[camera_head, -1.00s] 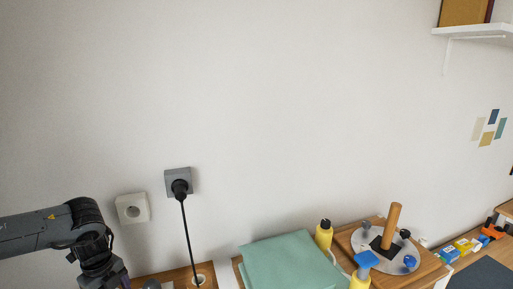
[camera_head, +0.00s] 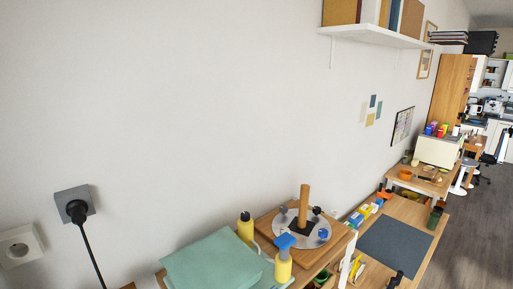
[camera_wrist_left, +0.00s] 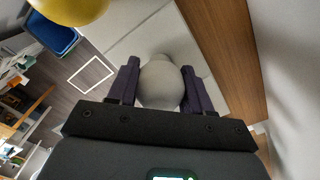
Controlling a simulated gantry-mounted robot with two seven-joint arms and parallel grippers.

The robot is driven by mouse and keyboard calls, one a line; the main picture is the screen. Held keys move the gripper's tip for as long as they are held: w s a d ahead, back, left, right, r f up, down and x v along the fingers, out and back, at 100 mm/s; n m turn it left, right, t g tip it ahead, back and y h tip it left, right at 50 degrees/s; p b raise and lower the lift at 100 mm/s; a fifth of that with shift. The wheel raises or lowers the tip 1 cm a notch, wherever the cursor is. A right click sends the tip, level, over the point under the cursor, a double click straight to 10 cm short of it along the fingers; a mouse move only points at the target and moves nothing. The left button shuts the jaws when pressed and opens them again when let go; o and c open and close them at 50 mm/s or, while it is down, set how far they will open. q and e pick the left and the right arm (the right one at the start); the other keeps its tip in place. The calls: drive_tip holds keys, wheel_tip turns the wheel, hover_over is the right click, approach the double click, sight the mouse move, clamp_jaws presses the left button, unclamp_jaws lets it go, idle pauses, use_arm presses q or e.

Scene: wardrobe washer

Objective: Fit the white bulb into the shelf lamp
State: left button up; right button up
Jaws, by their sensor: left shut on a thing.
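My left gripper (camera_wrist_left: 159,75) shows in the left wrist view, its two dark fingers closed on the sides of the white bulb (camera_wrist_left: 160,88). The bulb looks round and pale grey-white, with a narrower end pointing away from the palm. It is held clear of the surfaces behind it. No shelf lamp can be made out for sure in either view. My left gripper is outside the head view now, and my right gripper is in neither view.
In the head view a wall shelf (camera_head: 378,36) holds books, above a grey disc (camera_head: 302,229) with a wooden post.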

use_arm(q)
drive_tip(key=shift+r+p, duration=1.1)
drive_tip(key=shift+r, duration=0.95)
drive_tip(key=shift+s, duration=0.1)
